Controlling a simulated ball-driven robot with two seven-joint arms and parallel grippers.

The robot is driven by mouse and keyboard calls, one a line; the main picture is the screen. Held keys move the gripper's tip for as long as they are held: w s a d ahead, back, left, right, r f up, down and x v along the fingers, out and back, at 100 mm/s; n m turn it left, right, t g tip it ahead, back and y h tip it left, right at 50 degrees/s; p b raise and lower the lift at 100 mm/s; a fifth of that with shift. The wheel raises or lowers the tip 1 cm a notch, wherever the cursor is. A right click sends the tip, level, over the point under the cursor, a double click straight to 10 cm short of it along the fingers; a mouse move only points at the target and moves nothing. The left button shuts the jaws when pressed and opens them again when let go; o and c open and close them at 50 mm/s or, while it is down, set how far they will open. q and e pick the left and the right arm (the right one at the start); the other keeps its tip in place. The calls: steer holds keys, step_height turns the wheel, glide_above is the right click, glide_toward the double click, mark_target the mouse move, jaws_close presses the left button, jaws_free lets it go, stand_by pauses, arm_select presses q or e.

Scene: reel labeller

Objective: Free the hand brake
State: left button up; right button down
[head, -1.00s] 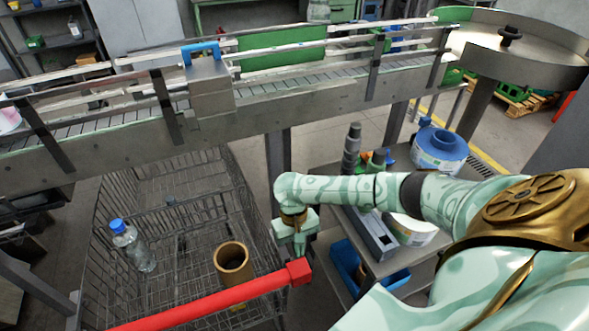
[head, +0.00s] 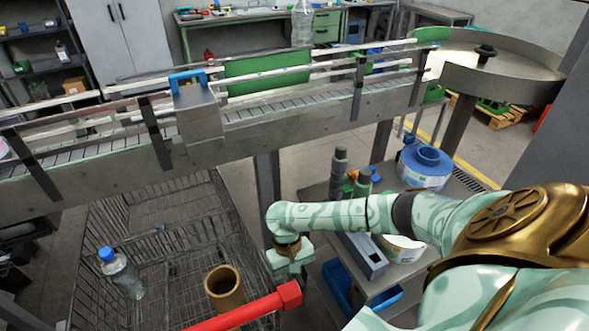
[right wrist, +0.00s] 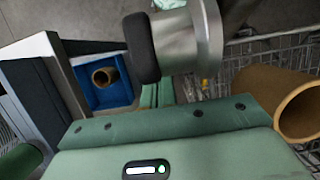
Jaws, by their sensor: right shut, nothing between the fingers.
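My right gripper (head: 290,284) hangs low in the head view, just above and behind the squared end of a red bar (head: 245,308); I cannot tell whether they touch. In the right wrist view the right gripper (right wrist: 158,94) is shut and empty, its green fingers partly hidden by a grey metal cylinder with a black rim (right wrist: 185,40). The red bar runs in from the bottom edge, in front of a wire cart (head: 88,265). I cannot make out a hand brake for certain. My left gripper is not in view.
The cart holds a clear bottle with a blue cap (head: 122,272) and a brown tube (head: 223,287). A conveyor (head: 250,140) crosses behind. A grey side table (head: 318,195) with a blue-topped reel (head: 425,165) and a blue bin (head: 340,285) stand right of the gripper.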

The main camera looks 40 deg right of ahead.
steer(key=shift+s+g+p, duration=0.1)
steer(key=shift+g+p, duration=0.2)
steer(key=shift+p, duration=0.1)
steer(key=s+g+p, duration=0.1)
steer(key=f+g+y+p, duration=0.1)
steer(key=g, duration=0.1)
steer(key=shift+s+a, duration=0.35)
steer(key=shift+a, duration=0.05)
steer(key=shift+s+f+g+y, duration=0.2)
steer(key=shift+s+g+y, duration=0.2)
steer(key=shift+g, duration=0.5)
steer(key=shift+s+a, duration=0.1)
steer(key=shift+r, duration=0.1)
